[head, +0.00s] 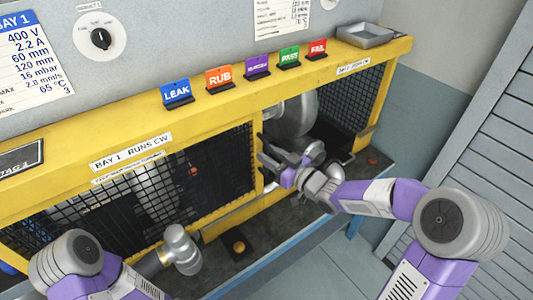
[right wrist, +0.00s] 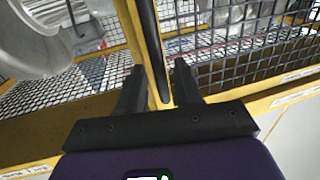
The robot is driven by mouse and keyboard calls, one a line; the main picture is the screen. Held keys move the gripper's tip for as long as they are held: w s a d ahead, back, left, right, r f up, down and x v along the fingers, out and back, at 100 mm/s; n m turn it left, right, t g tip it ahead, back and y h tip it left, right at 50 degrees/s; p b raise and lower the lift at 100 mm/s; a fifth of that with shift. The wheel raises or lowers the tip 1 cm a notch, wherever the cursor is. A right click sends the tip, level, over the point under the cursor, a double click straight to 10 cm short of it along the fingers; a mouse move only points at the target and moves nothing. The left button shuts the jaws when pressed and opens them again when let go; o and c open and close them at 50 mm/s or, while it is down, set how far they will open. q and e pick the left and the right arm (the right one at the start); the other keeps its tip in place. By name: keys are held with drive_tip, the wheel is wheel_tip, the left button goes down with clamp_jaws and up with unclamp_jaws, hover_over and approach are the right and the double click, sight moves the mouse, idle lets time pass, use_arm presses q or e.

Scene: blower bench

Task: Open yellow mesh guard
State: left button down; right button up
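The yellow-framed black mesh guard (head: 215,172) covers the front of the bay at the left in the head view, under the "BAY 1 RUNS CW" label. My right gripper (head: 268,160) is at the yellow upright by the guard's right end. In the right wrist view, a dark upright bar (right wrist: 153,45) runs between my right fingers (right wrist: 159,78), in front of a yellow post (right wrist: 134,30). The fingers look open, with slim gaps beside the bar; contact is not clear. My left arm shows at the lower left, but its fingers are not visible.
A silver blower housing (head: 292,115) is right of the guard, beside another mesh panel (head: 350,102). Coloured tags, such as LEAK (head: 175,93), stand on the yellow ledge. A grey tray (head: 366,35) sits at its right end.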

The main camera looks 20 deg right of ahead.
drive_tip(key=shift+x, duration=0.8)
clamp_jaws()
